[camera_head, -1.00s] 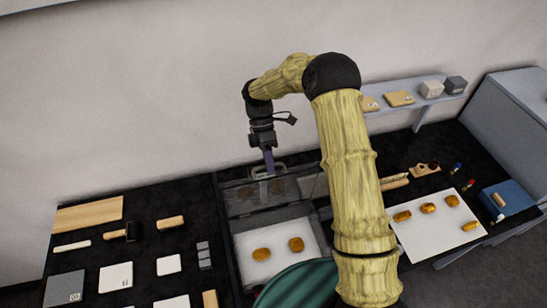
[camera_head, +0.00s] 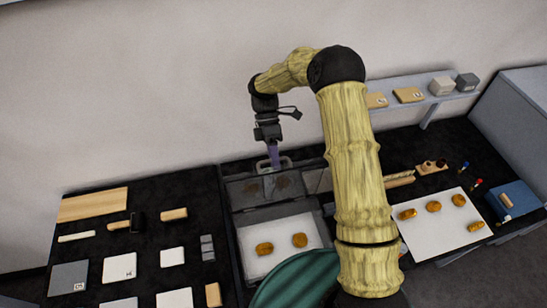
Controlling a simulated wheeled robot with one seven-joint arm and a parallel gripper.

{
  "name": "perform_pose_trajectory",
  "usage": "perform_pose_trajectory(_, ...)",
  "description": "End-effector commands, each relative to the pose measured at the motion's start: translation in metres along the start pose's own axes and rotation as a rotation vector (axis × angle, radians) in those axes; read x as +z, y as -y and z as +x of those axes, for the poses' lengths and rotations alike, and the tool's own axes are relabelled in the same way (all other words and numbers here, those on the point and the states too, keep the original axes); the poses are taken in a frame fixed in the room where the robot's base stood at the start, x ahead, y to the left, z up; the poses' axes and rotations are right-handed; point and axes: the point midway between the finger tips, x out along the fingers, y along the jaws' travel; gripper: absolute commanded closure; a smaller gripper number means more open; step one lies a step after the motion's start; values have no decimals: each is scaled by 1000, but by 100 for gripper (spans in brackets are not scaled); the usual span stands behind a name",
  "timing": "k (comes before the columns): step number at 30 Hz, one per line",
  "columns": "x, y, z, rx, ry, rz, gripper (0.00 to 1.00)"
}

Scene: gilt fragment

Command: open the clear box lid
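The clear box (camera_head: 232,235) stands at the middle of the dark table, with two gold fragments (camera_head: 264,249) on a white sheet inside. Its see-through lid (camera_head: 250,188) stands raised at the back of the box, and the inside is uncovered at the front. A pale handle (camera_head: 262,167) is at the lid's far edge. My gripper (camera_head: 274,163) points down at this handle. Its fingertips overlap the handle, and I cannot tell whether they touch or grip it. My arm hides the box's right part.
Tools, pale tiles and a wooden board (camera_head: 92,204) lie at left. A white sheet (camera_head: 437,222) with several gold pieces lies at right, beside a blue box (camera_head: 512,199). A wall shelf (camera_head: 425,102) is behind. A green round thing (camera_head: 298,283) fills the front.

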Motion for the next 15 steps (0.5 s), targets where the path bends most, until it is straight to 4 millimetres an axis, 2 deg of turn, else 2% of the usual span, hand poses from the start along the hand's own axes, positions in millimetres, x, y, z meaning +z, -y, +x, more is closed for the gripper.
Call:
perform_pose_trajectory(8, -2, -1, -9, 5, 2, -1, 68)
perform_pose_trajectory(15, -2, -2, -39, 5, 1, -1, 68)
